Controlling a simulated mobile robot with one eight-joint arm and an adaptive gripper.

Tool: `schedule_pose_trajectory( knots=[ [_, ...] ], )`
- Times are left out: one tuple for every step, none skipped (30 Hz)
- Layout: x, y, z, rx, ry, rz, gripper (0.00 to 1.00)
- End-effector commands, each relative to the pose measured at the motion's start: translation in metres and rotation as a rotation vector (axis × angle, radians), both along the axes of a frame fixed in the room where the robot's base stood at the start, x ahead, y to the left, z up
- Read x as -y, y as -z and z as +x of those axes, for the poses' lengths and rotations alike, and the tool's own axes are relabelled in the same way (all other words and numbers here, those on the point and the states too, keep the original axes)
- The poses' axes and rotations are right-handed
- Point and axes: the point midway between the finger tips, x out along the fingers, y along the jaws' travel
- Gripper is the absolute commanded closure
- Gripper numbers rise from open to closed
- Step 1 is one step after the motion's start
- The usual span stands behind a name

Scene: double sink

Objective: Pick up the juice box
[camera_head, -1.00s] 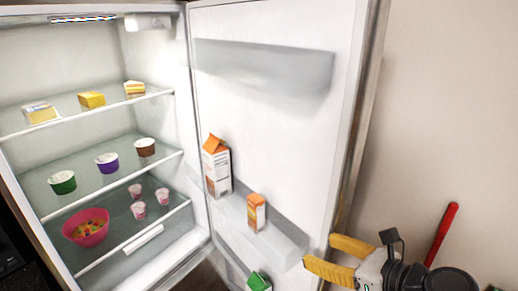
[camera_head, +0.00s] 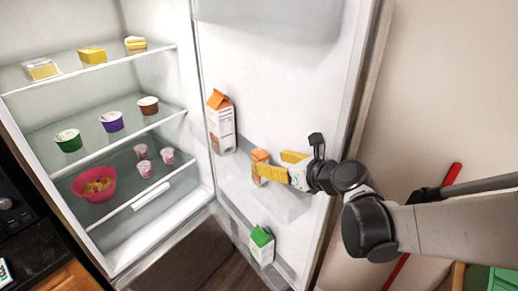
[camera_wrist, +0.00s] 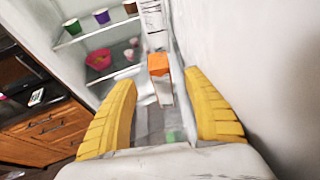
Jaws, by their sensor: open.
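The juice box (camera_head: 260,155), a small carton with an orange top, stands in the door shelf of the open fridge. My gripper (camera_head: 271,162) is right at it, with yellow fingers partly covering its front in the head view. In the wrist view the juice box (camera_wrist: 159,66) shows ahead, in the gap between the two spread fingers of my gripper (camera_wrist: 160,80). The fingers are open and seem not to touch it. Its lower part is hard to see.
A taller orange-topped carton (camera_head: 221,122) stands further back in the door shelf. A green-topped carton (camera_head: 262,245) is in the shelf below. The fridge door (camera_head: 300,90) stands close beside my arm. Fridge shelves at left hold cups, a pink bowl (camera_head: 95,184) and packaged food.

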Motion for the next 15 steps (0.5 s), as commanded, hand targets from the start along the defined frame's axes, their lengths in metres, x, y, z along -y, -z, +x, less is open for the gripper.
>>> schedule_pose_trajectory(
  knots=[
    [-0.002, 0.0, 0.002, 0.001, 0.0, -0.001, 0.41],
    [-0.003, 0.0, 0.004, 0.001, 0.0, -0.001, 0.41],
    [-0.006, 0.0, 0.008, -0.001, -0.001, 0.0, 0.41],
    [-0.009, 0.001, 0.011, -0.001, -0.002, 0.0, 0.41],
    [-0.013, 0.001, 0.015, 0.0, -0.003, 0.0, 0.41],
    [-0.016, 0.005, 0.021, 0.0, -0.002, 0.0, 0.41],
    [-0.019, 0.008, 0.025, 0.0, -0.002, 0.0, 0.41],
    [-0.022, 0.01, 0.029, 0.0, -0.002, 0.0, 0.41],
    [-0.027, 0.013, 0.034, 0.0, -0.004, -0.001, 0.41],
    [-0.029, 0.014, 0.038, 0.0, -0.003, -0.001, 0.41],
    [-0.031, 0.016, 0.041, 0.0, -0.002, 0.0, 0.41],
    [-0.033, 0.017, 0.045, 0.0, -0.001, 0.0, 0.41],
    [-0.035, 0.018, 0.047, 0.0, -0.001, 0.0, 0.41],
    [-0.036, 0.019, 0.048, 0.0, -0.001, 0.0, 0.41],
    [-0.037, 0.019, 0.049, 0.0, -0.001, 0.0, 0.41]
  ],
)
